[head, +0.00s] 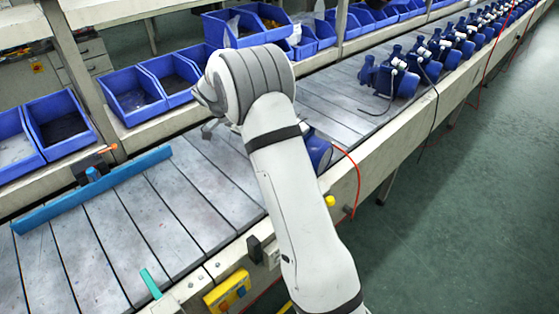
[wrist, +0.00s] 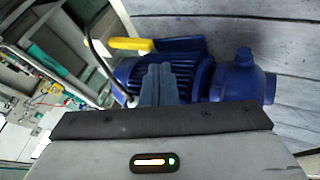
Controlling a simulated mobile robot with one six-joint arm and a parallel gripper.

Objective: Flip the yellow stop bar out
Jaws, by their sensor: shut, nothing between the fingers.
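A yellow bar-shaped piece (wrist: 132,44), which looks like the stop bar, lies beside a blue pump (wrist: 215,82) in the wrist view. Its left end meets a dark curved rod, and its right end is close to the pump's dark box. In the head view only a small yellow end (head: 330,200) shows at the line's front edge, right of my arm. The pump (head: 318,152) is partly hidden by my arm there. My gripper (wrist: 158,70) is shut and empty, with its fingertips in front of the pump motor. I cannot tell whether they touch it. The head view hides my gripper.
A blue bar (head: 92,190) lies across the slatted conveyor (head: 165,230) at left. Blue bins (head: 135,93) line the back. Several pumps (head: 395,75) stand farther along. A red cable (head: 357,180) hangs at the front edge. A yellow button box (head: 228,293) is at the near side.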

